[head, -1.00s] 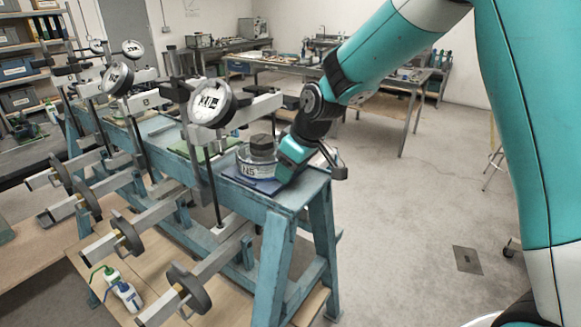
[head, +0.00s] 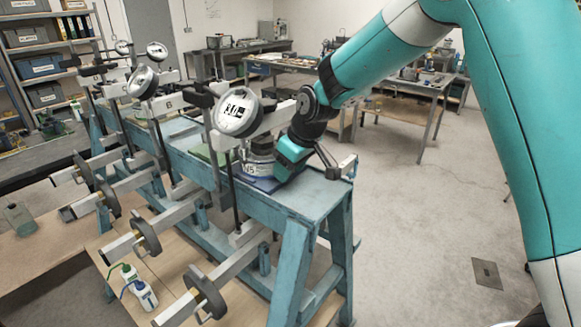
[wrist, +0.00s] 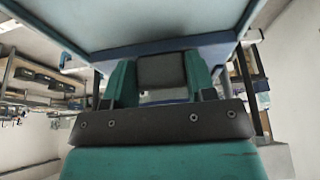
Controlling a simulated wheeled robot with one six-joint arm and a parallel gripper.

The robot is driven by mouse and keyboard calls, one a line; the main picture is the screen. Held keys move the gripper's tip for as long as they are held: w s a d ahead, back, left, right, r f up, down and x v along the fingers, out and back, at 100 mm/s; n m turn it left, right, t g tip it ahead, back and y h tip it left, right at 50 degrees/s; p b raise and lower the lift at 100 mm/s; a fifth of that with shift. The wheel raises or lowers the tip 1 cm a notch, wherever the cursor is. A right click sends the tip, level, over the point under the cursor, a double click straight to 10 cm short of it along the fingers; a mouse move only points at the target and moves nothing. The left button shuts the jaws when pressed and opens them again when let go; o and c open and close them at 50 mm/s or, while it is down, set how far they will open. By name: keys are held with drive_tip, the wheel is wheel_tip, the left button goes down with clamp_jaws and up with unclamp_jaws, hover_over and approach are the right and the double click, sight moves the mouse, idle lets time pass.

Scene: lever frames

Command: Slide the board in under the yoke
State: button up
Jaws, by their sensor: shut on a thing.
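The dark blue board (head: 264,184) lies flat on the blue bench top (head: 316,196), near its front end. A round grey pot (head: 259,168) with a label and a dark top stands on it. The nearest yoke (head: 272,121), a light crossbar with a dial gauge (head: 237,112), stands just left of the pot; gauge and post partly cover pot and board. I cannot tell how far in under the yoke the board reaches. My gripper (head: 284,172) is shut at the board's right side; the grip itself is hidden. In the wrist view my jaws (wrist: 160,78) flank a dark grey block.
More yokes with gauges stand farther back, with a green plate (head: 207,153) under the next to nearest. Lever arms with round weights (head: 205,290) jut out left. Bottles (head: 143,294) stand low at left.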

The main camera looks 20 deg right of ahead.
drive_tip(key=shift+w+r, duration=0.15)
drive_tip(key=shift+w, duration=0.05)
drive_tip(key=o, duration=1.1)
drive_tip(key=shift+o, duration=0.2)
drive_tip(key=b+v, duration=0.4)
drive_tip(key=v, duration=1.3)
drive_tip(key=shift+s+r, duration=0.1)
drive_tip(key=shift+s, duration=0.05)
drive_tip(key=s+a+f+g+b, duration=0.1)
drive_tip(key=s+a+f, duration=0.1)
drive_tip(key=s+f, duration=0.3)
drive_tip(key=s+a+f+g+y+b, duration=0.1)
drive_tip(key=s+f, duration=0.4)
drive_tip(key=s, duration=0.8)
drive_tip(key=s+a+f+g+b, duration=0.1)
drive_tip(key=s+a+f+b, duration=0.1)
drive_tip(key=s, duration=0.8)
wheel_tip(320, 180, down, 3)
drive_tip(key=shift+a+r+g+y, duration=0.1)
drive_tip(key=shift+a+g+y, duration=0.2)
drive_tip(key=shift+a, duration=0.55)
